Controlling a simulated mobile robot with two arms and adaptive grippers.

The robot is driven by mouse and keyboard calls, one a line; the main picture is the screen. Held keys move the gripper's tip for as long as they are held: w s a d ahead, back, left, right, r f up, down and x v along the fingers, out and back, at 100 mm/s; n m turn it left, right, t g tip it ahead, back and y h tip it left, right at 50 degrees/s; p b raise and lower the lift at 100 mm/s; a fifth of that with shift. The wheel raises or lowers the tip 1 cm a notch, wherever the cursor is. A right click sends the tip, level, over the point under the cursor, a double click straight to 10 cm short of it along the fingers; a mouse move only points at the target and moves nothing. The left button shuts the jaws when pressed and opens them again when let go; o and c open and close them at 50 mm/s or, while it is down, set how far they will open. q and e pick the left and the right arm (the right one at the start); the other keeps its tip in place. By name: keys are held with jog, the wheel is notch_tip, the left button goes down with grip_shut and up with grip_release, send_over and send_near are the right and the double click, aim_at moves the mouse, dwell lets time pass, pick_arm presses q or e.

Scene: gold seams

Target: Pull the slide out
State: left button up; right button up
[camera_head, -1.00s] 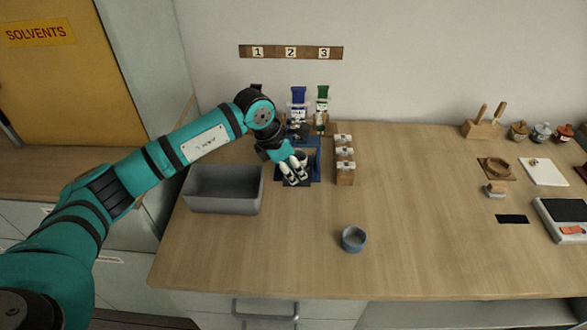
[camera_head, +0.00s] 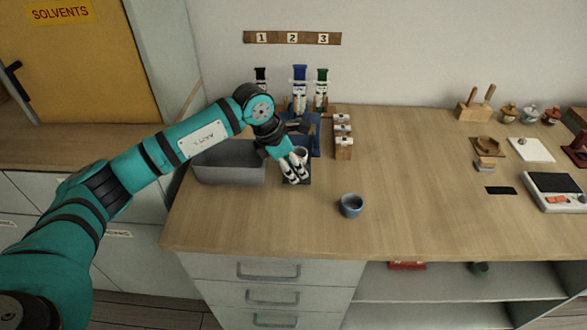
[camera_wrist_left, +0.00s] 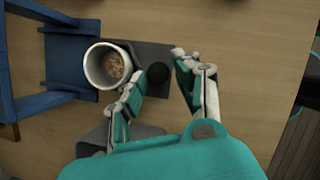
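A dark grey flat slide (camera_wrist_left: 150,50) juts out from a blue stand (camera_wrist_left: 72,62); a round black knob (camera_wrist_left: 158,73) sits near its outer end. A white cup (camera_wrist_left: 92,66) with brownish contents stands on it, against the stand. In the head view the slide (camera_head: 304,175) lies largely under my left gripper, with the blue stand (camera_head: 315,142) behind. My left gripper (camera_head: 294,177) is open, its fingertips to either side of the knob in the wrist view (camera_wrist_left: 157,76). I cannot tell whether they touch it. My right gripper is not in view.
A grey bin (camera_head: 230,178) stands just left of the gripper. A small wooden rack (camera_head: 343,152) is to the right and a blue-grey cup (camera_head: 350,206) nearer the front edge. Colored tubes (camera_head: 299,88) stand behind. The middle of the bench is clear.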

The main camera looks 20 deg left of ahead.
pick_arm(q)
jog(key=shift+s+r, duration=0.1)
jog(key=v, duration=1.2)
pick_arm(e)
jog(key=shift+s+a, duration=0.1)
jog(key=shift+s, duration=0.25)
pick_arm(q)
jog(key=shift+d, duration=0.1)
